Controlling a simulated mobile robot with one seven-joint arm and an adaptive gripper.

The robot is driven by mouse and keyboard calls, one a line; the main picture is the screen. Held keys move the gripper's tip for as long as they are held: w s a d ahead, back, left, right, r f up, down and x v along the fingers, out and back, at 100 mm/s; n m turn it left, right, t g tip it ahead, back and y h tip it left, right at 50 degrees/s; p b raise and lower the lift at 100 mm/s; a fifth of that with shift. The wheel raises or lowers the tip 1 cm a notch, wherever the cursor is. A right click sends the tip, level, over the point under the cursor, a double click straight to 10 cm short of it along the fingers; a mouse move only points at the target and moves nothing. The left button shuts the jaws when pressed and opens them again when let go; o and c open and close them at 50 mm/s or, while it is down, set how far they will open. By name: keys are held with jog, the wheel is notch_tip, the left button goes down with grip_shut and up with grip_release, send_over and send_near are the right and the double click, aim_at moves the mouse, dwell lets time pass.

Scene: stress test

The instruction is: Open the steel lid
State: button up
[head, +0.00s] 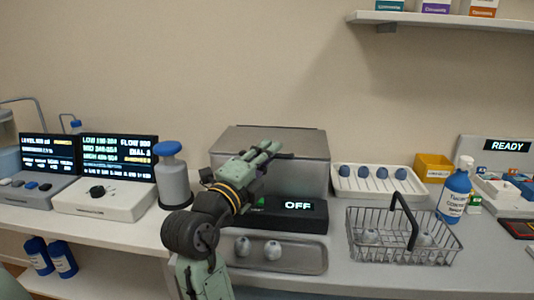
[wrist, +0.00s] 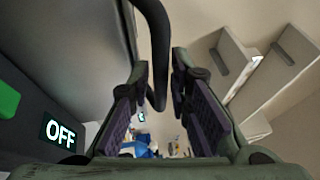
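The steel lid (head: 280,137) lies closed on top of a grey steel box (head: 310,178) in the middle of the counter. My gripper (head: 272,150) is in front of the lid's front edge and hides part of the box front. In the wrist view my gripper (wrist: 160,72) has its two fingers apart. A black curved handle (wrist: 157,30) reaches down between the fingertips, with gaps visible beside it; contact cannot be told. The handle is mostly hidden by my gripper in the head view.
A black panel reading OFF (head: 298,206) sits before the box, with a steel tray (head: 310,255) below it. A white rack (head: 380,190) and a wire basket (head: 400,245) stand right. A blue-topped pump container (head: 172,178) stands close left. A shelf (head: 440,20) hangs upper right.

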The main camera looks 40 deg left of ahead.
jog(key=shift+c, duration=0.2)
grip_shut()
dwell(0.5)
